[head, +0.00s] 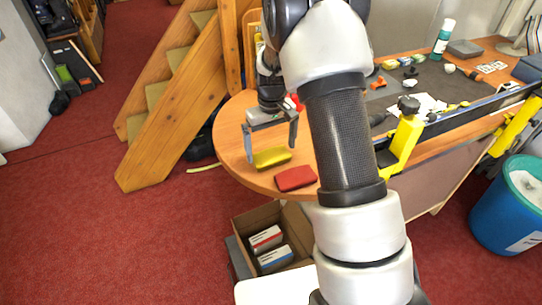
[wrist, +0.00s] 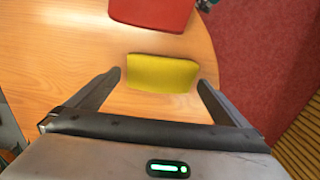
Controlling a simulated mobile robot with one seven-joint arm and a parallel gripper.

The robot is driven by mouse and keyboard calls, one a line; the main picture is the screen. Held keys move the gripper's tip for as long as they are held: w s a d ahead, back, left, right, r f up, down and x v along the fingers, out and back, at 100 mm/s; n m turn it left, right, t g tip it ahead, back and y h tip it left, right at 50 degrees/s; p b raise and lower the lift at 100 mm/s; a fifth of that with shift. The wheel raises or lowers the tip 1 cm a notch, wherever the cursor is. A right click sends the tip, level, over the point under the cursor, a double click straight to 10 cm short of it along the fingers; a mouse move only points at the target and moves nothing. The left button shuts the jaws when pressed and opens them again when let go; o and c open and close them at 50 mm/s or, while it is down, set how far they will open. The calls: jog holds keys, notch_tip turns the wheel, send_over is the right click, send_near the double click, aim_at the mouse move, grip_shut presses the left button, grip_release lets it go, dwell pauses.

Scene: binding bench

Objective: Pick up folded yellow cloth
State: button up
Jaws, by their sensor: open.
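The folded yellow cloth (head: 271,158) lies flat on the rounded end of the wooden table. It also shows in the wrist view (wrist: 162,73), ahead of and between the finger lines. My gripper (head: 271,150) is open and empty above the table, with its fingers spread to either side of the cloth in the head view. In the wrist view my gripper (wrist: 160,80) has its two fingers apart, with the yellow cloth near the level of their tips. I cannot tell the exact height gap to the cloth.
A folded red cloth (head: 296,178) lies close beside the yellow one. A wooden table (head: 230,155) has its curved edge nearby. A cardboard box (head: 258,219) stands on the floor below. Wooden stairs (head: 160,140) are left, and a yellow clamp (head: 402,140) is right of my arm.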

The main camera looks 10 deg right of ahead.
aim_at(271, 154)
notch_tip(271, 154, down, 2)
jog(key=shift+f, duration=0.1)
jog(key=c, duration=0.9)
notch_tip(271, 154, up, 10)
jog(key=shift+r+b, duration=0.1)
jog(key=shift+b, duration=0.25)
